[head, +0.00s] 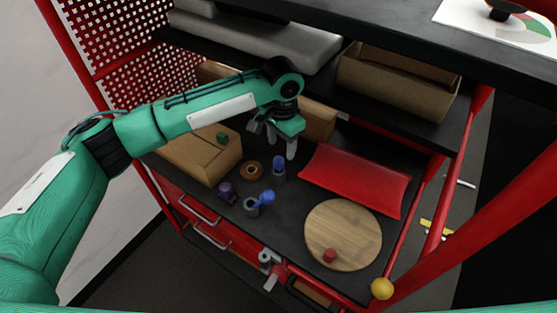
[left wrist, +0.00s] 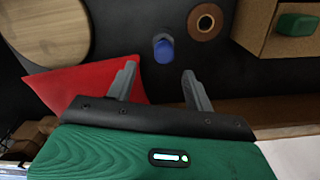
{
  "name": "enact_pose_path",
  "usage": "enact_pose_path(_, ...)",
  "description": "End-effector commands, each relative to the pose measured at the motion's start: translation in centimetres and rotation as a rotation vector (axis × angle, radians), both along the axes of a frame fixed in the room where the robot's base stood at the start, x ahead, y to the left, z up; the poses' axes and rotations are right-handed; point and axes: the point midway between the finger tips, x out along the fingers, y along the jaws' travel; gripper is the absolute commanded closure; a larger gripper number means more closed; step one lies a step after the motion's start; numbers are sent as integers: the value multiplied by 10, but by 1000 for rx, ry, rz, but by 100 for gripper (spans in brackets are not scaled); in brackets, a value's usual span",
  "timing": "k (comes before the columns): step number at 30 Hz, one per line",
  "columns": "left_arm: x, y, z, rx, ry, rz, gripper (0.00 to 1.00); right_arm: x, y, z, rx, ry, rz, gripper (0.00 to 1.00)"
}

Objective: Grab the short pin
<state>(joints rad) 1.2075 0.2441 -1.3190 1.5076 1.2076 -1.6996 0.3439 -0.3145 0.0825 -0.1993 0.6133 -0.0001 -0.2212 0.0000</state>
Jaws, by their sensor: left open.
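Several small pins stand on the dark shelf. A blue-topped pin (head: 279,164) with a grey lower part is just below my left gripper (head: 281,146). Another blue-topped piece (head: 266,197) leans at a grey ring-like holder (head: 252,207), and a dark purple piece (head: 226,192) is left of it. Which one is the short pin I cannot tell for sure. In the left wrist view, my left gripper (left wrist: 159,72) is open and empty. The blue pin (left wrist: 163,48) lies just beyond its fingertips, roughly in line with the gap. My right gripper does not show.
A brown ring (head: 251,170) lies left of the pin. A cardboard box (head: 200,155) with a green block (head: 222,138) stands further left. An upper shelf (head: 400,112) overhangs behind.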

Motion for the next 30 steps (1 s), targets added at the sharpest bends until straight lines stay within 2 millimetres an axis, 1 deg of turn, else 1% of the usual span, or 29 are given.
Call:
enact_pose_path(2,0,0,-9,1,-1,0,47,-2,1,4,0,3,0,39)
enact_pose_path(4,0,0,-15,1,-1,0,47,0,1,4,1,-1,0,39)
enact_pose_path(8,0,2,-22,0,0,1,47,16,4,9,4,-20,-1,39)
enact_pose_path(10,-1,4,-29,2,1,2,47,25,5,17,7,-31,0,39)
enact_pose_path(13,-1,8,-43,2,1,2,47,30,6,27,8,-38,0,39)
enact_pose_path(15,-1,8,-55,2,1,1,47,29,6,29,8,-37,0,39)
enact_pose_path(18,-1,7,-65,0,-1,0,47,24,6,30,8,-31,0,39)
enact_pose_path(21,-1,7,-70,1,-1,0,47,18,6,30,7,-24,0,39)
enact_pose_path(26,-1,7,-71,0,-1,-1,47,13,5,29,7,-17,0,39)
enact_pose_path(28,-1,7,-71,0,-1,0,57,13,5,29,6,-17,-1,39)
enact_pose_path(30,-1,7,-71,0,-1,0,71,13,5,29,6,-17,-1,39)
